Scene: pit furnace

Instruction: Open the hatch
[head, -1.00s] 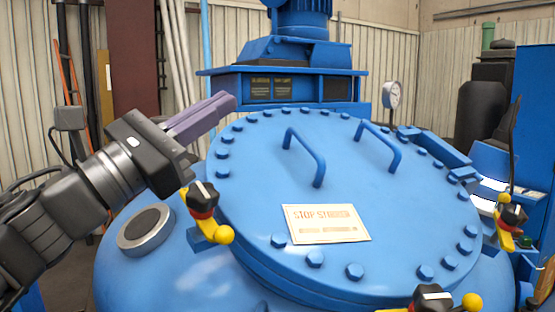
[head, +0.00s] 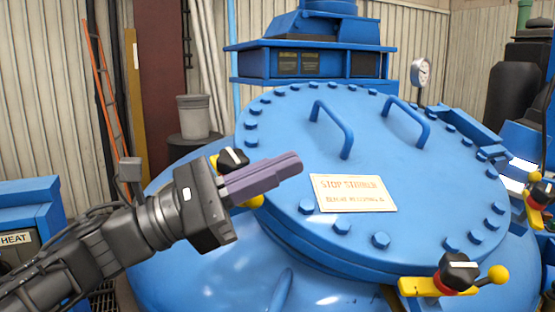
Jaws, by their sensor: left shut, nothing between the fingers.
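The hatch (head: 400,160) is a round blue lid with bolts along its rim, lying shut on the blue furnace body (head: 230,275). Two blue bar handles stand on it, a left one (head: 335,125) and a right one (head: 412,118). Black-and-yellow clamps sit around its edge: one at the front (head: 458,272), one at the right (head: 537,195), and one at the left (head: 232,158), partly hidden behind my gripper. My left gripper (head: 298,162) is shut and empty, in front of the lid's left edge in the picture, pointing right. Contact cannot be told. My right gripper is not in view.
A sign (head: 353,193) reading "STOP STIRRER" lies on the lid. A blue motor housing (head: 305,62) stands behind it, with a gauge (head: 421,72) to the right. A grey bucket (head: 194,116), an orange ladder (head: 103,80) and a blue "HEAT" cabinet (head: 25,210) are at the left.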

